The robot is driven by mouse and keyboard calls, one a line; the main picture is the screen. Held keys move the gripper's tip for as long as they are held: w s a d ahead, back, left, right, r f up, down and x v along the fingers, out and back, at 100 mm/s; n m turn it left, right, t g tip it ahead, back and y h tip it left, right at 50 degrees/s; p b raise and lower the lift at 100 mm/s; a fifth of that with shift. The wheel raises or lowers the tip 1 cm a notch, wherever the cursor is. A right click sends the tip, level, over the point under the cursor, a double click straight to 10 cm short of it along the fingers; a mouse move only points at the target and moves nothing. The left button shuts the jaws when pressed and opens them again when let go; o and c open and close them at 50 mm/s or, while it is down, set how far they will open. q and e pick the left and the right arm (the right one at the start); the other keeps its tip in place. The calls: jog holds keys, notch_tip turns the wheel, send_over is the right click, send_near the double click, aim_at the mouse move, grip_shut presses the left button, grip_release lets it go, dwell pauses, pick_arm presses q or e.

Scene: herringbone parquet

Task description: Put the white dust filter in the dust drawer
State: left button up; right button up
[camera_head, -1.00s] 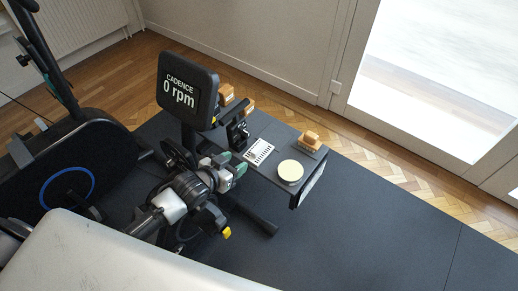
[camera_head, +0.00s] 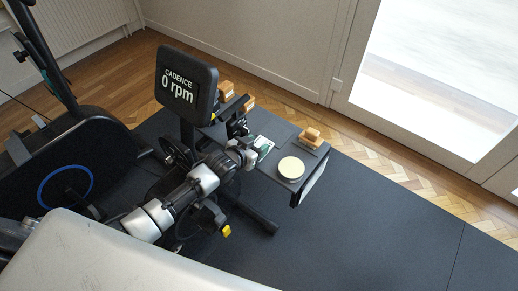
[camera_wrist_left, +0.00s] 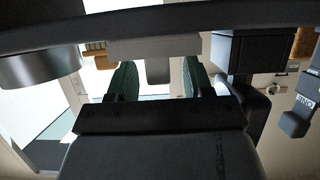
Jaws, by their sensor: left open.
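My left gripper (camera_head: 260,149) is open over the left part of the small dark table (camera_head: 272,170), next to the console. A flat white piece with dark marks, possibly the white dust filter (camera_head: 264,142), lies there, mostly hidden by the gripper. In the left wrist view my left gripper (camera_wrist_left: 160,82) shows two green-lined fingers apart, with a pale grey block between and beyond them; I cannot tell whether this is the filter. A round cream disc (camera_head: 291,168) lies right of the gripper. I cannot make out the dust drawer for certain. My right gripper is not in view.
A cadence display (camera_head: 186,84) stands just behind my left arm. Wooden blocks sit at the table's far right corner (camera_head: 311,138) and behind the display (camera_head: 226,89). An exercise bike (camera_head: 70,160) fills the left. The dark mat (camera_head: 370,220) on the right is clear.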

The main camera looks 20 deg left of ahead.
pick_arm(q)
grip_shut()
dwell(0.3)
